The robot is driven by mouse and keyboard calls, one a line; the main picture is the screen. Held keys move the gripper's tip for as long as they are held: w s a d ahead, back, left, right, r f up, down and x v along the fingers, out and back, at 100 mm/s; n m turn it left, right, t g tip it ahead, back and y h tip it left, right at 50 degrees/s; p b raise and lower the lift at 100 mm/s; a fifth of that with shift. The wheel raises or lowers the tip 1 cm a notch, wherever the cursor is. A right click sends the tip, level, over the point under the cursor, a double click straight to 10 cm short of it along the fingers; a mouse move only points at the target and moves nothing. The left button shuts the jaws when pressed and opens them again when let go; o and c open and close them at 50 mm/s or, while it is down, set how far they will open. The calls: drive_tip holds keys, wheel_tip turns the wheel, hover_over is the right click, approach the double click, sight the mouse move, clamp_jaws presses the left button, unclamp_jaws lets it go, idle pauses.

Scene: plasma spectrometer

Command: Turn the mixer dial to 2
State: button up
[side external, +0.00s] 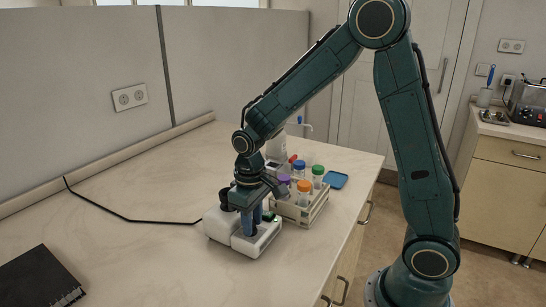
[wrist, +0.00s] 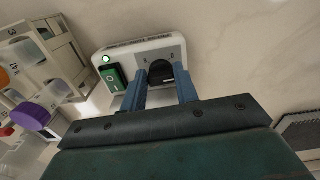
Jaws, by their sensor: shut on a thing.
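The mixer is a small white device (side external: 246,240) on the bench, with a black cup-like part (side external: 228,198) at its left. In the wrist view its white housing (wrist: 150,46) carries a black dial (wrist: 160,70). My gripper (side external: 251,228) points down at the mixer. In the wrist view its two blue fingers (wrist: 161,78) stand on either side of the dial and are shut on it. The dial's pointer and the numbers around it are too small to read. A green rocker switch (wrist: 112,78) and a lit green lamp (wrist: 106,58) sit left of the dial.
A rack (side external: 304,214) of capped tubes stands close to the right of the mixer; it also shows in the wrist view (wrist: 65,45). A blue dish (side external: 336,180) lies behind it. A black notebook (side external: 40,281) and a cable (side external: 125,217) lie left. The bench between is clear.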

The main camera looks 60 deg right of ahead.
drive_tip(key=m, duration=0.4)
drive_tip(key=shift+w+a+m, duration=0.1)
drive_tip(key=shift+a+m, duration=0.05)
drive_tip(key=shift+m, duration=0.15)
drive_tip(key=m, duration=0.4)
drive_tip(key=shift+a+m, duration=0.1)
drive_tip(key=shift+m, duration=0.2)
drive_tip(key=o, duration=1)
drive_tip(key=shift+r, duration=0.2)
wheel_tip(320, 180, up, 14)
drive_tip(key=shift+f, duration=0.25)
